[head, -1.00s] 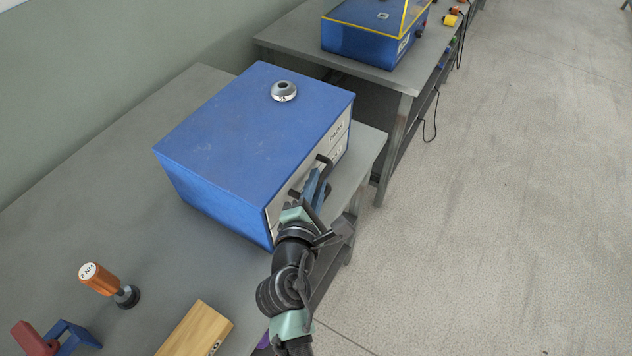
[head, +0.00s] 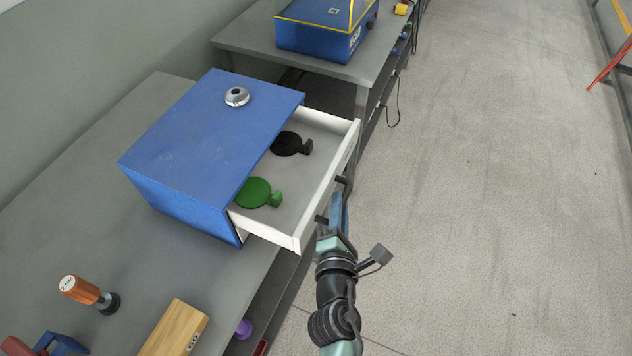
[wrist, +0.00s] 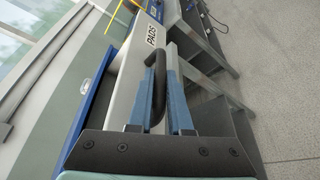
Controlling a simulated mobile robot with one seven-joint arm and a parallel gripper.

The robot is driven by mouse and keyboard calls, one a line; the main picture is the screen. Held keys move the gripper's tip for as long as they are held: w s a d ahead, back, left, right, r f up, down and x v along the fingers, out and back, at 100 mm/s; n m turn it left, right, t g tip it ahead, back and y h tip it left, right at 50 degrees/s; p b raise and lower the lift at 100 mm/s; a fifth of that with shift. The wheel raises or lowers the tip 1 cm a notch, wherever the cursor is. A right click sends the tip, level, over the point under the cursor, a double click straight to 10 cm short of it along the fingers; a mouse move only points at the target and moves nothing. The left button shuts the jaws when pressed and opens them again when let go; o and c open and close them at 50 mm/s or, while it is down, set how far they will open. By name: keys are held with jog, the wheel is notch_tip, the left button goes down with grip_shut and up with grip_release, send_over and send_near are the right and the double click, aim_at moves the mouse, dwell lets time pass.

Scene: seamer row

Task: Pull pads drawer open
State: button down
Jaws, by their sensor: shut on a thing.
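The pads drawer (head: 310,205) is pulled out of the blue cabinet (head: 205,150) in the head view. A green pad (head: 256,193) and a black pad (head: 288,143) lie in it. In the wrist view the drawer front (wrist: 140,62) reads "PADS" and carries a dark bar handle (wrist: 157,88). My gripper (wrist: 172,85) is at that handle, with its blue fingers shut on it. In the head view my gripper (head: 337,208) is in front of the drawer front, and the arm hides part of the handle.
A round metal piece (head: 236,97) sits on the cabinet top. An orange-handled tool (head: 82,290) and a wooden block (head: 175,328) are on the bench at the front left. Another bench (head: 330,65) stands behind.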

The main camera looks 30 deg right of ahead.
jog(key=shift+s+d+p, duration=0.35)
jog(key=shift+s+d, duration=0.55)
jog(key=shift+s, duration=0.25)
jog(key=c, duration=1.1)
grip_release()
jog(key=shift+b+v, duration=1.9)
jog(key=shift+v, duration=4.55)
